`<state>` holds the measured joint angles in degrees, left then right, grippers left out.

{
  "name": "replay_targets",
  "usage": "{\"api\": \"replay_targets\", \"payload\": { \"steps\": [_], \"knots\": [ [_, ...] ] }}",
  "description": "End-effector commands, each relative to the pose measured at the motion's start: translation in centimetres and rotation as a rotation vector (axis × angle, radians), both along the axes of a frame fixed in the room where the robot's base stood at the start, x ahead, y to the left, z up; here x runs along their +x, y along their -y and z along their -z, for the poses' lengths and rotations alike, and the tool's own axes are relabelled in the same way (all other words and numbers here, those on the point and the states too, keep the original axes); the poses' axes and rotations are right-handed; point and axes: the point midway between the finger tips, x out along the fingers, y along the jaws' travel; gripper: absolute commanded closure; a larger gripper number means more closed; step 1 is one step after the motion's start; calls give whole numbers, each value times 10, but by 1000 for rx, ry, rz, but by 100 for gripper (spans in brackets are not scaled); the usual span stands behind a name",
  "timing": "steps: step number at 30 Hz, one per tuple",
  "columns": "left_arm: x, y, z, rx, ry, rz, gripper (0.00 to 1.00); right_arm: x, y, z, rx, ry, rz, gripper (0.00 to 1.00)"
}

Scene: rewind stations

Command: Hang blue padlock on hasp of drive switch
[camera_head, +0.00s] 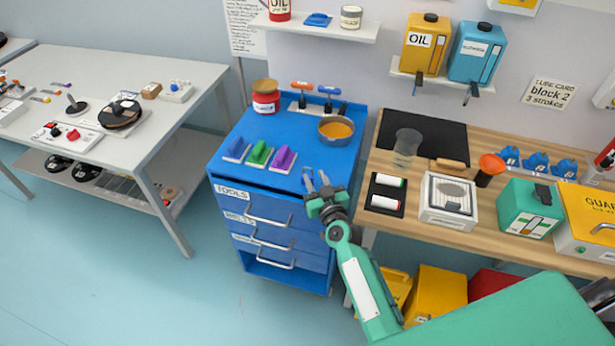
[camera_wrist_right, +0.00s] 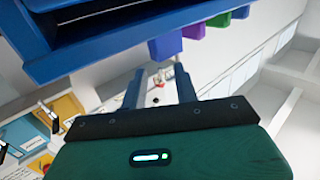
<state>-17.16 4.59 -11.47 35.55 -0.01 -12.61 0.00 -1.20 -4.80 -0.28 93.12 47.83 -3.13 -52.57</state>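My right gripper (camera_head: 317,184) is at the front right edge of the blue tool cabinet, in front of the coloured pieces. In the right wrist view its two fingers (camera_wrist_right: 160,88) stand apart with nothing between them. A blue piece (camera_head: 236,149) stands on the cabinet top, left of a green one (camera_head: 259,154) and a purple one (camera_head: 283,159). I cannot tell if it is the blue padlock. Several small blue objects (camera_head: 537,163) stand on the wooden bench. A white panel with a red knob (camera_head: 72,134) lies on the left table; I cannot tell if it is the drive switch. My left gripper is out of view.
On the cabinet (camera_head: 225,170) are a copper-coloured bowl (camera_head: 336,129), a red jar (camera_head: 265,103) and a tool rack. The bench (camera_head: 470,240) at the right holds a glass beaker (camera_head: 405,150), a white device (camera_head: 448,205) and a green box (camera_head: 528,208). The floor at the left is clear.

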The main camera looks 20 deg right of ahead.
Motion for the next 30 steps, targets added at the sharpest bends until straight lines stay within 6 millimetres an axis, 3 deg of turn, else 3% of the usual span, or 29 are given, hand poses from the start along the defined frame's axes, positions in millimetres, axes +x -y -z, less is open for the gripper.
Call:
{"api": "replay_targets", "payload": {
  "steps": [9, 14, 30],
  "knots": [
    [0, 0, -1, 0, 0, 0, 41, 5, 0, 1, -1, -1, 0, 70],
    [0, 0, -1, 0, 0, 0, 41, 4, 0, 1, -1, -1, 0, 100],
    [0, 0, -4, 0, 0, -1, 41, 5, 0, -3, 0, 0, -1, 100]
  ]
}}
